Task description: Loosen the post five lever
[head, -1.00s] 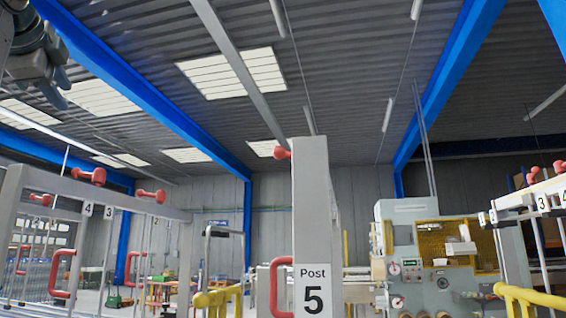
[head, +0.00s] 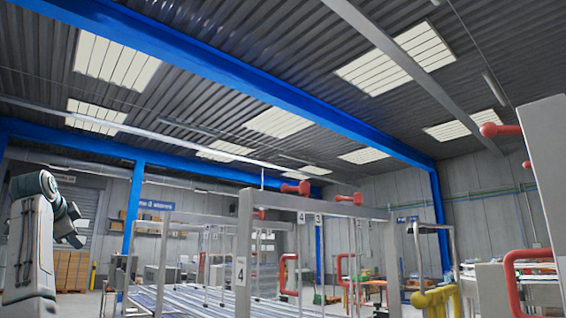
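The grey post (head: 551,185) at the right edge is the one that carried the Post 5 label earlier; the label is now outside the picture. A red lever (head: 497,130) with a rounded knob sticks out to the left near its top. A red D-shaped handle (head: 512,285) is lower on the same side. My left gripper (head: 76,228) is at the far left, well apart from the post, with nothing seen in it. Its small dark fingers appear parted. My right gripper is out of view.
A grey frame with a number 4 post (head: 243,250) and red knobs (head: 296,188) stands in the middle, between my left arm and the post. A yellow rail (head: 436,299) is low at the right. Stacked boxes (head: 72,269) are far left.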

